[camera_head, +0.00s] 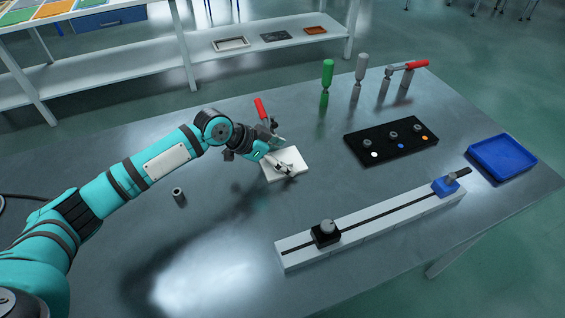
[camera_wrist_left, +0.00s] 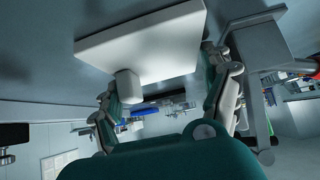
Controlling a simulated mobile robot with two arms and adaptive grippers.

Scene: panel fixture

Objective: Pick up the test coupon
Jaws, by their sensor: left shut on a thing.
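The test coupon appears to be the white plate (camera_head: 296,158) near the middle of the table in the head view. It fills the top of the left wrist view (camera_wrist_left: 145,45), with a short white round stub (camera_wrist_left: 127,84) below it. My left gripper (camera_head: 282,168) is at the plate, its fingers at the plate's left part. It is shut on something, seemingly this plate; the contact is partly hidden. In the left wrist view its fingers (camera_wrist_left: 172,88) stand either side of the stub. A clamp with a red handle (camera_head: 261,109) stands behind the gripper, its base hidden. My right gripper is not in view.
A small grey cylinder (camera_head: 178,196) stands left. A white slide rail (camera_head: 385,219) lies in front. The front left is clear.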

